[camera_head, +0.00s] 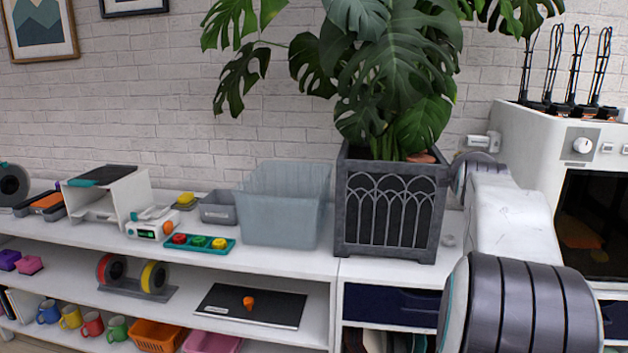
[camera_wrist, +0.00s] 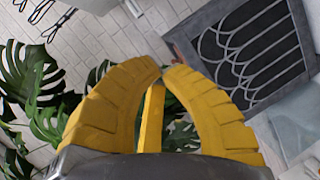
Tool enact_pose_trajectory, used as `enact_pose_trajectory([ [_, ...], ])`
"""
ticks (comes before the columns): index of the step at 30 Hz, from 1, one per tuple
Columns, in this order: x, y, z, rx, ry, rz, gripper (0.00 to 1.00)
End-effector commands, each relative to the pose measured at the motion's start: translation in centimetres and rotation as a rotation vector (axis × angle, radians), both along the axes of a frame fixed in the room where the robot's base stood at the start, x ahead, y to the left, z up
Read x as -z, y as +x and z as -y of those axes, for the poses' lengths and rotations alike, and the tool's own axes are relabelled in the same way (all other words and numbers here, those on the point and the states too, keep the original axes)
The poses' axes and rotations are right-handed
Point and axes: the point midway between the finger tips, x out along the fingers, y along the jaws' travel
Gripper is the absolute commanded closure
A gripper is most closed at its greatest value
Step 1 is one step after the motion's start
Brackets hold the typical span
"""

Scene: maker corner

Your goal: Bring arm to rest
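My arm (camera_head: 515,225) reaches in from the lower right of the head view, a white link with dark ribbed joints. It passes between the planter and the white machine. My gripper (camera_wrist: 166,70) shows in the wrist view as two curved yellow fingers. Their tips meet, and I see no held object between them. A yellow strip shows in the gap behind the tips. The gripper's fingers cannot be made out in the head view. In the wrist view the planter and leaves lie beyond the fingers, and the picture is strongly tilted.
A dark planter (camera_head: 390,215) with a large leafy plant (camera_head: 385,60) stands left of my arm. A white machine (camera_head: 540,130) stands to the right. A clear bin (camera_head: 280,205) and a teal tray (camera_head: 182,245) sit on the white shelf (camera_head: 270,264). A brick wall is behind.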

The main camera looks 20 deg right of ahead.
Motion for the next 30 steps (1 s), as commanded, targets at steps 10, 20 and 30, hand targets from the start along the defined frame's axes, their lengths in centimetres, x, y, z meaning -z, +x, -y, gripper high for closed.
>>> enact_pose_trajectory([
  [10, 4.1, -0.7, -22.9, -0.122, 0.644, -0.056, 1.0],
  [20, 9.1, -12.0, -37.4, 0.009, 1.062, -0.278, 1.0],
  [30, 11.6, -19.7, -41.3, 0.155, 1.182, -0.412, 1.0],
])
